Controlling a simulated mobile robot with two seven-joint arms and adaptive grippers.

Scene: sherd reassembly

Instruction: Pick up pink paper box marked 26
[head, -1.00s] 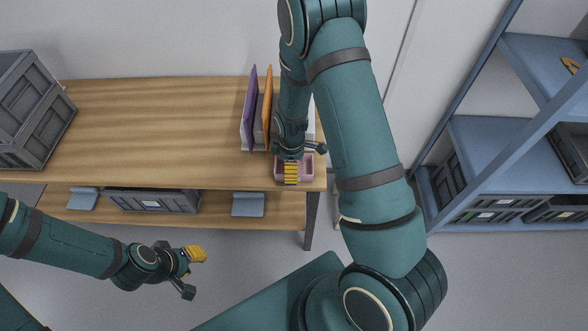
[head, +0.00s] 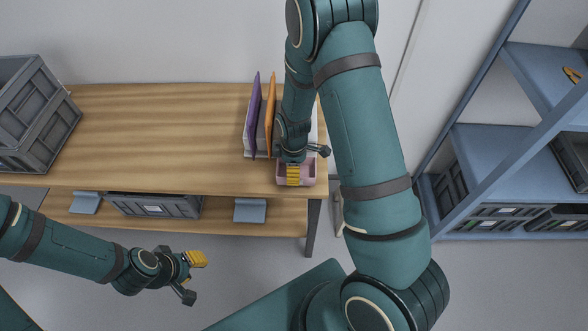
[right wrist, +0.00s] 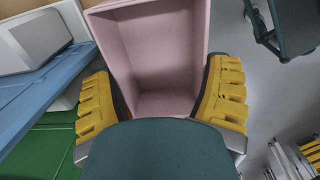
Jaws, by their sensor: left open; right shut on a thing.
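The pink paper box (head: 309,172) is an open-topped box near the right front corner of the wooden tabletop. My right gripper (head: 293,175) is over it from above, and my arm hides part of it. In the right wrist view the pink box (right wrist: 152,48) sits between the yellow fingers of my right gripper (right wrist: 163,100), which press on its sides. Its inside looks empty. No number shows, and I cannot tell whether it is clear of the tabletop. My left gripper (head: 192,276) is open and empty, in front of the table.
Purple (head: 254,115) and orange (head: 270,115) upright folders stand close behind the box to the left. Grey crates (head: 38,115) are at the table's left end. A lower shelf holds a dark crate (head: 152,205). Blue shelving (head: 490,150) stands at right. The tabletop's middle is clear.

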